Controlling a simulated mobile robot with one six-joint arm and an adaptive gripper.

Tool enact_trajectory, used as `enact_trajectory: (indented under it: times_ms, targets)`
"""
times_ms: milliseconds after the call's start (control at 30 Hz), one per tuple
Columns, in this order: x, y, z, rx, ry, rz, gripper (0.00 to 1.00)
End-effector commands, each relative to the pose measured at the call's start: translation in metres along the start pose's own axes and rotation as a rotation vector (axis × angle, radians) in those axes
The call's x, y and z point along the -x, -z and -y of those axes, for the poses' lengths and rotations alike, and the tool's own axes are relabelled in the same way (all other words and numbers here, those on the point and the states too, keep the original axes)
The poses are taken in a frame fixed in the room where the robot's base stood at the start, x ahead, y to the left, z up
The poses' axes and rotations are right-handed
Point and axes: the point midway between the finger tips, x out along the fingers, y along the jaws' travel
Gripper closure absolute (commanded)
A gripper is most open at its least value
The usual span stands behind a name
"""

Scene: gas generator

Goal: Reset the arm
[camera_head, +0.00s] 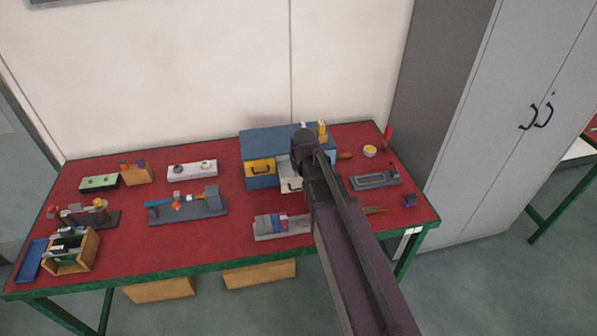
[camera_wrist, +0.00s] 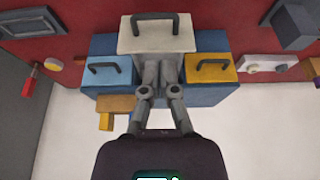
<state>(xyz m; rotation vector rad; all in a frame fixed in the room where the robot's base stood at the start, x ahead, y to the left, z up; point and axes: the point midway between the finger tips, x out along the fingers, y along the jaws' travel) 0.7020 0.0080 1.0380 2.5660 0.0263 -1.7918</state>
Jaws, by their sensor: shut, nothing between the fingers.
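My gripper (camera_wrist: 161,78) shows in the wrist view with its two fingers together and nothing between them. It is in front of a blue drawer box (camera_wrist: 105,45), which looks upside down in this view. The box has a white drawer (camera_wrist: 157,42), a yellow drawer (camera_wrist: 212,74) and a light blue drawer (camera_wrist: 108,77), each with a dark handle. The white front looks larger than the others; I cannot tell how far it is pulled out. In the head view my arm reaches over the table to the box (camera_head: 262,140), and the fingertips are hidden.
The red table (camera_head: 120,228) holds a grey fixture (camera_head: 190,208), a white block (camera_head: 192,168), a wooden crate (camera_head: 72,262) at left and a grey tray (camera_head: 375,180) at right. A wall stands behind, and a grey cabinet (camera_head: 500,120) stands at right.

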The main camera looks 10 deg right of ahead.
Motion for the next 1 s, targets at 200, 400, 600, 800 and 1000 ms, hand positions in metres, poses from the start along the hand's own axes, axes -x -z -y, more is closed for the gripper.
enact_trajectory:
  times_ms: [200,400,600,800,1000]
  targets:
    - [0.005,0.001,0.0,0.0,0.0,0.0,1.0]
    - [0.005,0.0,0.0,0.0,0.0,0.0,1.0]
    - [0.005,0.0,0.0,0.0,0.0,0.0,1.0]
    - [0.007,-0.009,0.0,-0.001,0.0,0.017,1.0]
    - [0.02,-0.062,-0.002,-0.007,-0.002,0.124,1.0]
